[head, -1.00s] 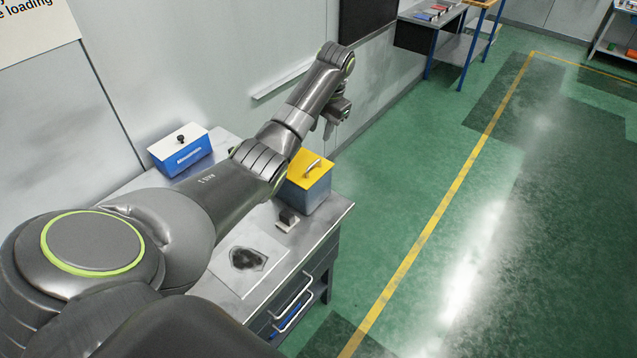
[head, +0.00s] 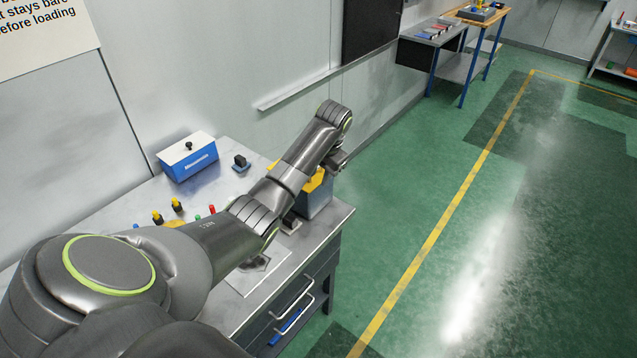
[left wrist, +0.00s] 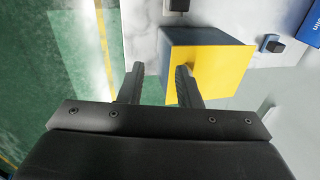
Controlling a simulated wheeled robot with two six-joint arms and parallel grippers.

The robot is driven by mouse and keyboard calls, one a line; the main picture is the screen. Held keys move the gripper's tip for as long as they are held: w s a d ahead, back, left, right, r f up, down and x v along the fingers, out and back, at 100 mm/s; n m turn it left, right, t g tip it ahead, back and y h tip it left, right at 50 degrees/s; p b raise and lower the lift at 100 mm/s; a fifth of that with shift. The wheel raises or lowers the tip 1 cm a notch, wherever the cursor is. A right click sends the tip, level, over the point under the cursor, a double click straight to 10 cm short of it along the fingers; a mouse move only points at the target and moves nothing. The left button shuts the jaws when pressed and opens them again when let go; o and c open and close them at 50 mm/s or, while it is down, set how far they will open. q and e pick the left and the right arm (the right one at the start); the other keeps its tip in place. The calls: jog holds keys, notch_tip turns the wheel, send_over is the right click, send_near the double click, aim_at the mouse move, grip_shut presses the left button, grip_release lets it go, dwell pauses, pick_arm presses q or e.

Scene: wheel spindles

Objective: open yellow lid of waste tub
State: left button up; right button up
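The waste tub (head: 317,200) is a blue-grey box near the right end of the grey bench. Its yellow lid (head: 318,181) lies on it, mostly hidden behind my left arm in the head view. In the left wrist view the lid (left wrist: 228,75) shows as a flat yellow panel, with its handle mostly hidden behind one finger. My left gripper (left wrist: 161,78) is open, its fingers apart with nothing clearly between them. One finger overlaps the lid in that view; I cannot tell whether it touches. In the head view the left gripper (head: 328,168) is partly hidden by its wrist. My right gripper is not in view.
A blue box with a white lid (head: 188,157) stands at the back of the bench (head: 110,205). Small yellow-and-black pieces (head: 176,204) and a small dark block (head: 240,162) stand on the bench. A drawer unit with handles (head: 290,305) is below.

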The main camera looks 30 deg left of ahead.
pick_arm(q)
jog(key=shift+s+d+f, duration=0.1)
jog(key=shift+s+f, duration=0.35)
jog(key=shift+f, duration=0.2)
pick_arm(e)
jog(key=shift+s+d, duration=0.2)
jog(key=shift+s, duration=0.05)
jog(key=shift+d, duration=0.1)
